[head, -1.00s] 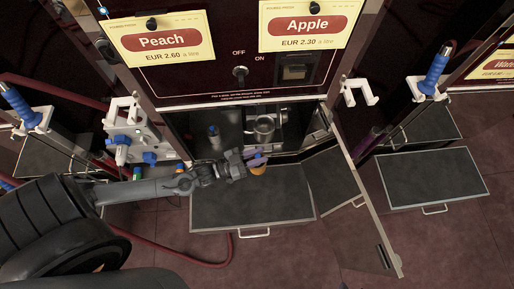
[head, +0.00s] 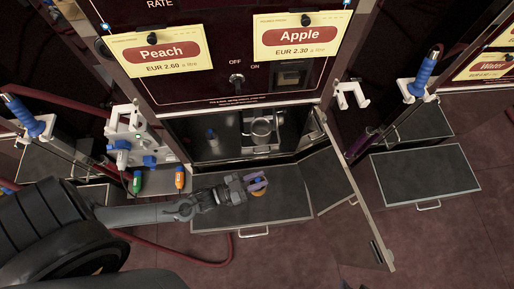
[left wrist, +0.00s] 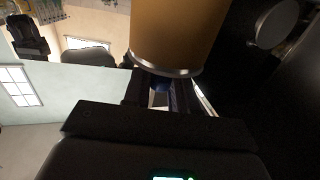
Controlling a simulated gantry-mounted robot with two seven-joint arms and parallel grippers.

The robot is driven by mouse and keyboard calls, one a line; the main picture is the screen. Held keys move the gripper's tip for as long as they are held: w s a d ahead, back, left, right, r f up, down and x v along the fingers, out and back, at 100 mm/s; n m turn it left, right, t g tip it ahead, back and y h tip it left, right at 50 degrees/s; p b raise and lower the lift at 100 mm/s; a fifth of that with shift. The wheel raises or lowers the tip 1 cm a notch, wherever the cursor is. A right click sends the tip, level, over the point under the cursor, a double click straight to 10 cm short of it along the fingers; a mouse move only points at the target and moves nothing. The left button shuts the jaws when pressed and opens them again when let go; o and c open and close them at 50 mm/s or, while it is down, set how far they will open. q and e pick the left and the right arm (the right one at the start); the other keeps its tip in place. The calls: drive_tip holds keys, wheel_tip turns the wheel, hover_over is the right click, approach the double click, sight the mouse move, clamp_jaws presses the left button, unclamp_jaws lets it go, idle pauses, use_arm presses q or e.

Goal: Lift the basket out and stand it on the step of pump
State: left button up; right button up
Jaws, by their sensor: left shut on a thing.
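My left gripper (head: 257,183) comes in from the left over the dark step (head: 290,203) in front of the open pump cabinet. It is shut on the basket, an orange-tan cylinder (left wrist: 167,32) with a metal rim, which fills the top middle of the left wrist view. In the head view only a small orange part of the basket (head: 258,193) shows under the fingers. I cannot tell whether it touches the step. A round metal housing (head: 261,131) stands inside the cabinet. My right gripper is not in view.
The cabinet door (head: 352,212) hangs open to the right of the step. Green (head: 137,182) and orange (head: 180,177) handled things hang at the left, near a white holder (head: 130,128). The right part of the step is clear.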

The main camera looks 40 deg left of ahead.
use_arm(q)
drive_tip(key=shift+s+d+p, duration=0.7)
drive_tip(key=shift+s+d, duration=1.2)
drive_tip(key=shift+d, duration=0.25)
